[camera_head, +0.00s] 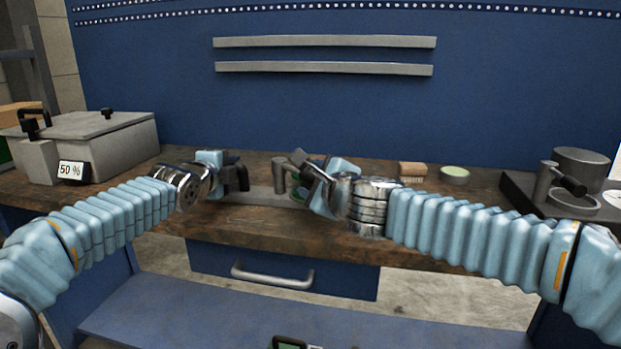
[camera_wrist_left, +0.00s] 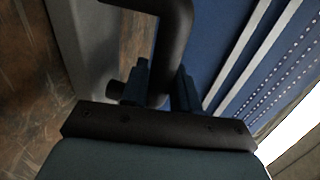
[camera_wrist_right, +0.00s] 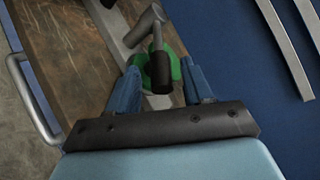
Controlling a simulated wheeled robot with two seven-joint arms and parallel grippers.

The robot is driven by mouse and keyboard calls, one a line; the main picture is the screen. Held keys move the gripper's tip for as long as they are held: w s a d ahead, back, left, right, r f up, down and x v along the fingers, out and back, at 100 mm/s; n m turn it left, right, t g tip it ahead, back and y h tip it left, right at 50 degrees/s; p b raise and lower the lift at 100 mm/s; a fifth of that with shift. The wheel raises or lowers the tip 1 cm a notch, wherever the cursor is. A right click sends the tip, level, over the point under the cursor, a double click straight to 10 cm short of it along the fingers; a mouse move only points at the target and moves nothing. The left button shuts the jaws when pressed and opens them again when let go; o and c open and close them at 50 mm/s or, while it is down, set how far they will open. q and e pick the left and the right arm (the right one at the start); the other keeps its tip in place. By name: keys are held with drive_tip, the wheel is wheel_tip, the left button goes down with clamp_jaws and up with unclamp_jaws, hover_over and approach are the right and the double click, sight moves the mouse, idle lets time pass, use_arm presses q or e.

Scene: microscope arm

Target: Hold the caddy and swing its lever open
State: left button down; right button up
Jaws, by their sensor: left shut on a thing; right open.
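The caddy's flat grey base (camera_head: 258,196) lies on the wooden bench and shows between my two grippers. My left gripper (camera_head: 238,178) is shut on the caddy's black handle, which shows clearly as a bent bar (camera_wrist_left: 176,35) in the left wrist view. A short grey post (camera_head: 279,176) stands on the base. My right gripper (camera_wrist_right: 160,88) is open, with one blue finger on each side of the lever's black grip (camera_wrist_right: 159,72). A green round part (camera_wrist_right: 177,66) shows behind the grip. I cannot tell whether the fingers touch the lever.
A grey lidded box (camera_head: 100,145) with a 50 % label (camera_head: 70,170) stands at the left. A brush (camera_head: 412,171) and a green-topped round dish (camera_head: 454,174) lie behind my right arm. A dark stand with a grey cylinder (camera_head: 580,168) is at the right. A drawer handle (camera_head: 272,275) is below.

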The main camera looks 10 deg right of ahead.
drive_tip(key=shift+x, duration=1.05)
drive_tip(key=shift+c, duration=0.4)
clamp_jaws()
